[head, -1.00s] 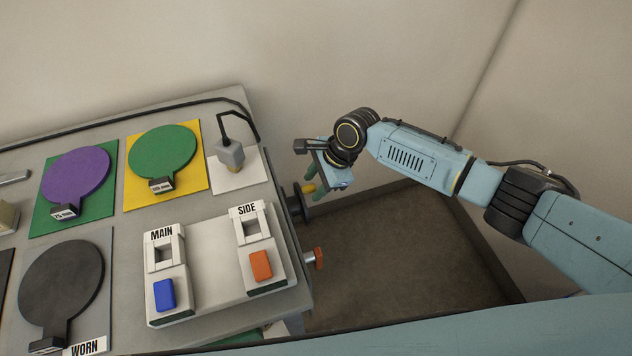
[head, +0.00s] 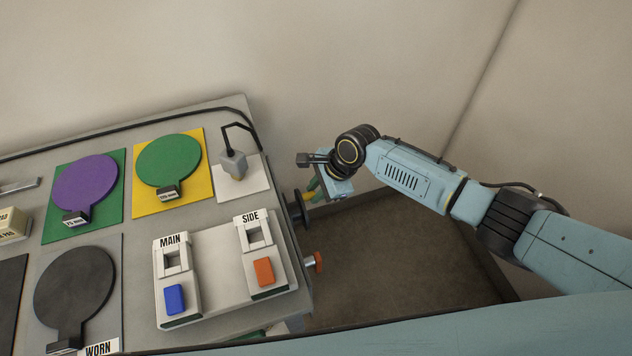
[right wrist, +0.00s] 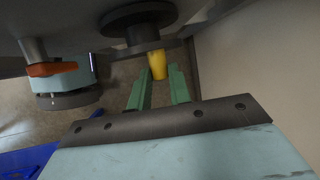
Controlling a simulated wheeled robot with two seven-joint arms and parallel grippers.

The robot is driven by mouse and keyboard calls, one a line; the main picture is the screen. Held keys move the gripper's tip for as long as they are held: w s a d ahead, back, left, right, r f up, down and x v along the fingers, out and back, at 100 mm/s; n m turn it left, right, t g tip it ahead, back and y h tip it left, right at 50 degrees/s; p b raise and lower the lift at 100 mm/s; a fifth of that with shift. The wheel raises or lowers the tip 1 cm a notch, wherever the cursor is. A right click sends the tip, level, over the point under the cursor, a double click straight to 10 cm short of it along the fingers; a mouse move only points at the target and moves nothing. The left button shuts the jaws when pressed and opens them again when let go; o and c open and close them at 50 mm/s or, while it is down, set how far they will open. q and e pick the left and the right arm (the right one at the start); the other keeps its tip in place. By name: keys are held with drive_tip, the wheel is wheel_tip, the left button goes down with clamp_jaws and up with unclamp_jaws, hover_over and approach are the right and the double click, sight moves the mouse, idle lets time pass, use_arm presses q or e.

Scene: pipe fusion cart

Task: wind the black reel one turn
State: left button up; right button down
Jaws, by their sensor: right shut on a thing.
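The black reel (head: 298,208) is mounted on the right side of the cart and shows nearly edge-on in the head view. In the right wrist view the reel (right wrist: 140,20) is at the top, with a yellow handle (right wrist: 158,65) sticking out of it towards my gripper. My right gripper (head: 314,188) is beside the reel; its green fingers (right wrist: 160,80) are shut on the yellow handle, one on each side. My left gripper is not in view.
An orange-red knob (head: 318,260) sticks out of the cart's side in front of the reel. The cart top (head: 215,213) holds MAIN and SIDE switch blocks, coloured discs and a grey lamp-like tool (head: 234,163). Floor to the right is clear; the wall is behind.

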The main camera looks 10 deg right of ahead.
drive_tip(key=shift+s+d+f+n+t+y+p, duration=0.1)
drive_tip(key=shift+s+n+t+y+p, duration=0.15)
drive_tip(key=shift+s+t+p, duration=0.6)
drive_tip(key=shift+s+d+f+n+t+y+p, duration=0.1)
drive_tip(key=shift+s+d+n+t+y+p, duration=0.15)
drive_tip(key=shift+t+p, duration=1.15)
drive_tip(key=shift+s+f+n+t+y+p, duration=0.1)
drive_tip(key=shift+s+n+t+y+p, duration=0.15)
drive_tip(key=shift+s+t+p, duration=0.8)
drive_tip(key=shift+w+g+p, duration=0.3)
drive_tip(key=shift+w, duration=0.25)
drive_tip(key=c, duration=1.3)
unclamp_jaws()
